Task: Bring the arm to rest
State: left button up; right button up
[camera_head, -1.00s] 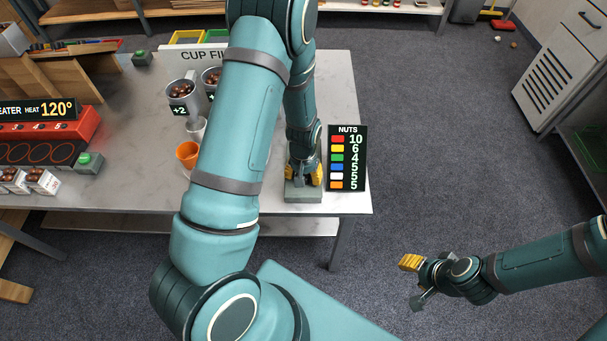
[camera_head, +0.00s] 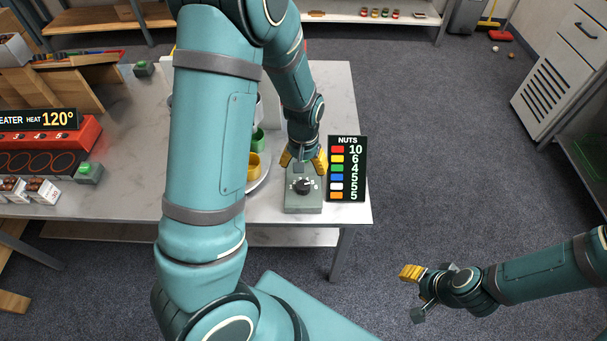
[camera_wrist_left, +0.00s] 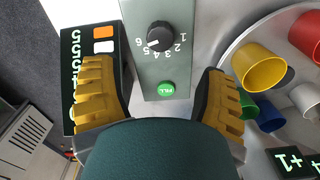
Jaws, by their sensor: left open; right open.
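My left gripper (camera_head: 303,160) is open and empty above the grey dial box (camera_head: 303,206) at the table's right front corner. In the left wrist view its two yellow fingers (camera_wrist_left: 155,70) are spread wide on either side of the box. The black dial (camera_wrist_left: 158,36) and green FILL button (camera_wrist_left: 166,89) show uncovered between them. My right gripper (camera_head: 413,294) is open and empty over the floor at lower right, clear of the table.
The NUTS board (camera_head: 346,168) stands close right of the left gripper. A yellow cup (camera_head: 253,167) and other coloured cups stand on a round tray (camera_wrist_left: 236,44) beside the box. My left arm hides the table's middle. A heater (camera_head: 48,140) is at left.

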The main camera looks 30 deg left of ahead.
pick_arm(q)
jog(key=shift+r, duration=0.95)
